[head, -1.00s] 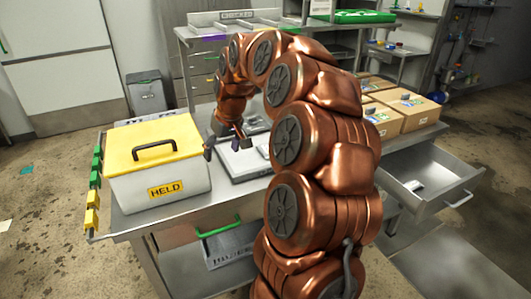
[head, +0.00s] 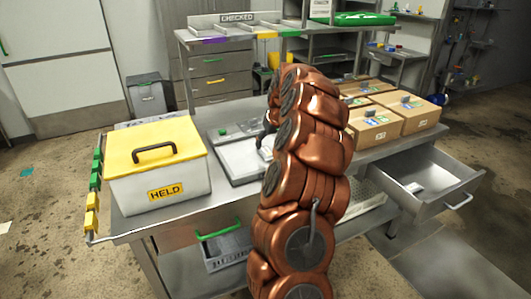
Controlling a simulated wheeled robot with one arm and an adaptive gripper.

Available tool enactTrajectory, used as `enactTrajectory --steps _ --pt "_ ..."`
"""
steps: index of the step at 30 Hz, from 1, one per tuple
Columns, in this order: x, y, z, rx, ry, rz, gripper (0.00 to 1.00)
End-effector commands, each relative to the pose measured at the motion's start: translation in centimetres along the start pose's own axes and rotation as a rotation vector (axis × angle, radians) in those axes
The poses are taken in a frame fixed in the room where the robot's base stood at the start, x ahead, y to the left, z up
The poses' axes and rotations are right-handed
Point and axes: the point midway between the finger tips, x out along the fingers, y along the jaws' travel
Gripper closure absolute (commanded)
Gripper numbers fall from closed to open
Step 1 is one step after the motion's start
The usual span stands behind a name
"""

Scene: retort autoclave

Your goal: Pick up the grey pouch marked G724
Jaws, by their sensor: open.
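My gripper (head: 268,127) is mostly hidden behind my copper arm; only a dark part of it shows at the arm's left edge, over the right side of the pale tray (head: 236,162) on the bench. It is open. No pouch marked G724 can be made out. Small greyish items lie at the tray's right side, partly behind my arm, too small to identify. I cannot tell whether my gripper touches any of them.
A white box with yellow lid marked HELD (head: 160,185) stands left on the bench. Cardboard boxes (head: 376,128) stand at the right. An open drawer (head: 425,185) juts out at the right front. A shelf marked CHECKED (head: 237,17) stands behind.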

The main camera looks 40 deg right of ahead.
Motion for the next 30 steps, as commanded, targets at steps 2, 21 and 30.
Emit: enactTrajectory --steps 2,21,30 --pt "0.6 -0.2 0.1 0.0 -0.003 -0.001 0.19" --pt "4.8 -0.5 0.5 -0.001 0.0 -0.001 0.26" --pt "4.8 -0.5 0.5 -0.001 -0.001 -0.001 0.57"
